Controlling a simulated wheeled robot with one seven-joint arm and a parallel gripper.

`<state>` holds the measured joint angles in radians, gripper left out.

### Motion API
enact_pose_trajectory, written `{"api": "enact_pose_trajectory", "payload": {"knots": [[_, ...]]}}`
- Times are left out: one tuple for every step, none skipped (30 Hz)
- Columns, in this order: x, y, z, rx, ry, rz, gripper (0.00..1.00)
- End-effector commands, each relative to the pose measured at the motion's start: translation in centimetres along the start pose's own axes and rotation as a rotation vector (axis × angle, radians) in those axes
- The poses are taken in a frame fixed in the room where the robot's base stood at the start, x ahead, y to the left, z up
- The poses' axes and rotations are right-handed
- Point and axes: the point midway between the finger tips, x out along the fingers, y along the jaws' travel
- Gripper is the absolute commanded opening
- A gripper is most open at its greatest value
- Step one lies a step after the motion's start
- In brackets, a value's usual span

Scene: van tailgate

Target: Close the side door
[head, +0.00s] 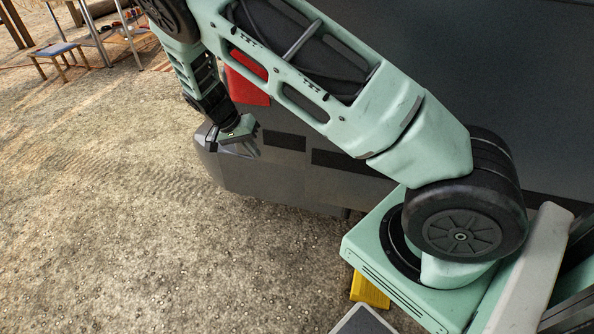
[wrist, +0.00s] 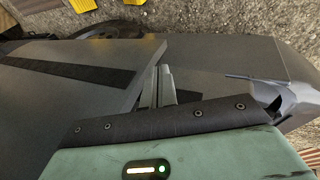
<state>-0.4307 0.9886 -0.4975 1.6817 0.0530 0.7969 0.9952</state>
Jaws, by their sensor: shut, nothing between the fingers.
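The van's dark grey rear (head: 450,60) fills the upper right of the head view. I cannot make out the side door as a separate part in either view. My gripper (head: 241,146) hangs low beside the red tail light (head: 247,85), over the end of the bumper (head: 250,180). The gripper is shut and empty. In the wrist view its two narrow grey fingers (wrist: 158,82) lie close together in front of the grey panel and bumper (wrist: 225,62). I cannot tell whether they touch the van.
My arm hides part of the van's rear. Yellow blocks lie on the gravel, one near my base (head: 368,291). A small stool (head: 57,52) and a table stand at the far left. The gravel (head: 110,220) left of the van is clear.

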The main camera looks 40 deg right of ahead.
Motion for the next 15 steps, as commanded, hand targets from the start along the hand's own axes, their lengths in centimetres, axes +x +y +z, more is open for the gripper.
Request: {"api": "enact_pose_trajectory", "payload": {"knots": [[2.4, -0.4, -1.6, 0.053, 0.039, 0.036, 0.00], [3.1, -0.5, -2.5, 0.083, 0.061, 0.052, 0.00], [4.0, -0.6, -3.6, 0.119, 0.087, 0.069, 0.00], [4.6, -0.6, -4.3, 0.141, 0.105, 0.081, 0.00], [5.0, -0.7, -4.8, 0.159, 0.121, 0.090, 0.00], [5.4, -0.7, -5.5, 0.181, 0.139, 0.100, 0.00], [5.7, -0.7, -5.8, 0.191, 0.149, 0.106, 0.00], [5.9, -0.6, -6.1, 0.202, 0.158, 0.110, 0.00], [6.1, -0.6, -6.4, 0.211, 0.166, 0.115, 0.00], [6.3, -0.6, -6.6, 0.215, 0.170, 0.117, 0.00], [6.5, -0.6, -6.7, 0.218, 0.172, 0.118, 0.00], [6.8, -0.5, -6.8, 0.220, 0.173, 0.119, 0.00], [7.1, -0.5, -6.9, 0.221, 0.173, 0.119, 0.00], [7.5, -0.4, -6.9, 0.221, 0.173, 0.120, 0.00], [8.1, -0.3, -7.0, 0.220, 0.172, 0.121, 0.00]]}}
